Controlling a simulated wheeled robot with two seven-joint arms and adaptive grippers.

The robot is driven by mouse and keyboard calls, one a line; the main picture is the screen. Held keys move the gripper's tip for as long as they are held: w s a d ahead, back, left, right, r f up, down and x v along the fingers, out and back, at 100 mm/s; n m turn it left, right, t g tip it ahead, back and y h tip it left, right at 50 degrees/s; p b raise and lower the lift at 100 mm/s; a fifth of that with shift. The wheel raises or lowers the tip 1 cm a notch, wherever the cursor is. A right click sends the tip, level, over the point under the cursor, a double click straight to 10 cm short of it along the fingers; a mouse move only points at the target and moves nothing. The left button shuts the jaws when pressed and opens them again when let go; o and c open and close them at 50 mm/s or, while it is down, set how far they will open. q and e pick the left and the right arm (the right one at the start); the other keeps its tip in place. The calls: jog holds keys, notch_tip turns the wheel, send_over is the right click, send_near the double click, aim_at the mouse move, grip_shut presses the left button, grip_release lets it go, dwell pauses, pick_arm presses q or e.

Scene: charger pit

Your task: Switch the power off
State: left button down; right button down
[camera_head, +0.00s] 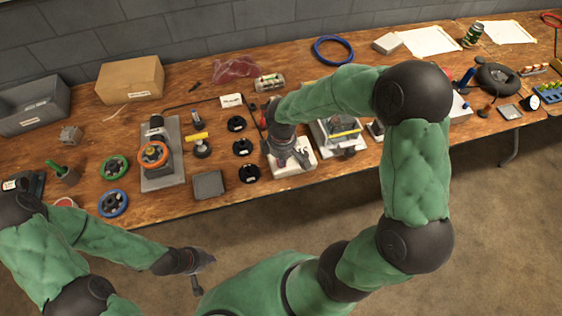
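A white box-like unit (296,170) lies near the front edge of the table, mostly covered by my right gripper. No power switch can be made out clearly; the top of this unit is largely hidden. My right gripper (293,160) points down right over the unit, with its fingers apart; whether they touch it I cannot tell. My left gripper (205,273) hangs in front of the table, over the floor, empty with its fingers apart.
A grey plate with an orange ring (153,154) and several black knobs (242,147) stand left of the white unit. A device on a light base (338,133) stands close to its right, partly behind my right arm. A small white box (231,101) with a dark cable lies behind.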

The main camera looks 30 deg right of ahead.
jog(key=shift+r+p, duration=3.05)
jog(key=shift+r, duration=0.4)
